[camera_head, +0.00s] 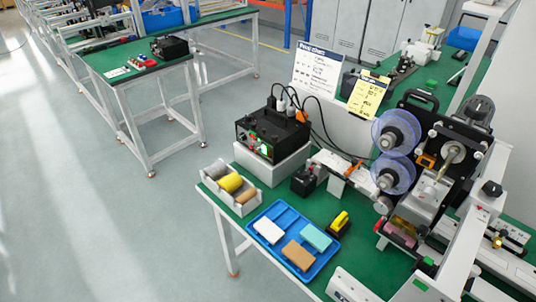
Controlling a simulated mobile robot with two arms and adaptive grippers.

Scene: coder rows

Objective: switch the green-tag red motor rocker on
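A black control box (278,133) sits on a white block near the back left corner of the nearer green bench. Its front face carries a small green patch and a small red part (263,148); they are too small to tell whether this is the tagged motor rocker or which way it is set. The coder machine (440,150) with two clear blue-violet reels stands at the right. A small green patch (428,262) shows low on its front right. Neither of my grippers can be made out in the head view.
A blue tray (272,268) holds white, tan and teal blocks. A white bin (213,187) with rolls, a small black device (303,181) and a yellow-black item (341,222) are beside it. Cables loop behind the control box. Open floor lies left.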

